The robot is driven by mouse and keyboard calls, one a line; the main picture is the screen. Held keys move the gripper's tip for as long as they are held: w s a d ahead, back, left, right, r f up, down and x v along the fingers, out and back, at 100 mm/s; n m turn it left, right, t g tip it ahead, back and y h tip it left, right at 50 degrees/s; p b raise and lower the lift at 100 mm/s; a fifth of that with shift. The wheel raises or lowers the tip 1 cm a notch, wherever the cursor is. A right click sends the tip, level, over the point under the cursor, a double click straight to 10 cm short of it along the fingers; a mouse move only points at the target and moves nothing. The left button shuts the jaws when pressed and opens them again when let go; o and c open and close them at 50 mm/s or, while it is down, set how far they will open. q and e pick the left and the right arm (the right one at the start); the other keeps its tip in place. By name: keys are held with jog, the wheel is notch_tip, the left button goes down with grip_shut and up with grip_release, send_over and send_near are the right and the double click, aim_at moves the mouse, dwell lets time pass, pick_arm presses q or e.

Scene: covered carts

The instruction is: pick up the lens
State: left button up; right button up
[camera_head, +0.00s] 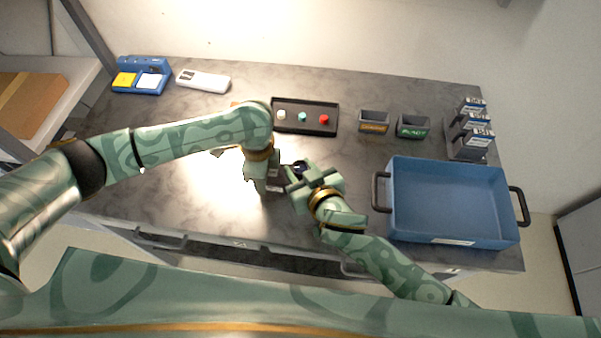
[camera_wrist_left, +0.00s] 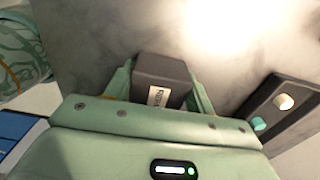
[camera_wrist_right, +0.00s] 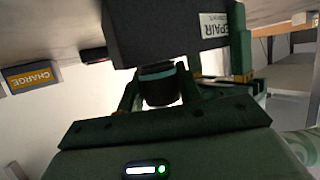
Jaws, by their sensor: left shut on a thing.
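The lens (camera_wrist_right: 160,86) is a short black cylinder with a teal ring. In the right wrist view it sits under a dark grey box (camera_wrist_right: 165,30) with a white REPAIR label; I cannot tell whether they are joined. My left gripper (camera_head: 262,183) is shut on this box, whose dark body also shows between the fingers in the left wrist view (camera_wrist_left: 162,75). My right gripper (camera_head: 299,172) is open, with its fingers on either side of the lens. Whether the fingers touch it is hard to see.
A blue handled crate (camera_head: 450,205) stands at the right. Behind are a black tray (camera_head: 305,129) with three small coloured pieces, two labelled bins (camera_head: 374,122) (camera_head: 413,127) and a rack of labelled boxes (camera_head: 471,130). A blue device (camera_head: 142,75) and a white device (camera_head: 203,80) lie at the back left.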

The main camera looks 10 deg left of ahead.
aim_at(300, 167)
jog(key=shift+c, duration=0.9)
notch_tip(300, 167, up, 10)
jog(key=shift+r, duration=0.1)
pick_arm(q)
jog(key=o, duration=1.1)
jog(key=shift+r, duration=0.1)
notch_tip(300, 167, up, 12)
jog(key=shift+f, duration=0.1)
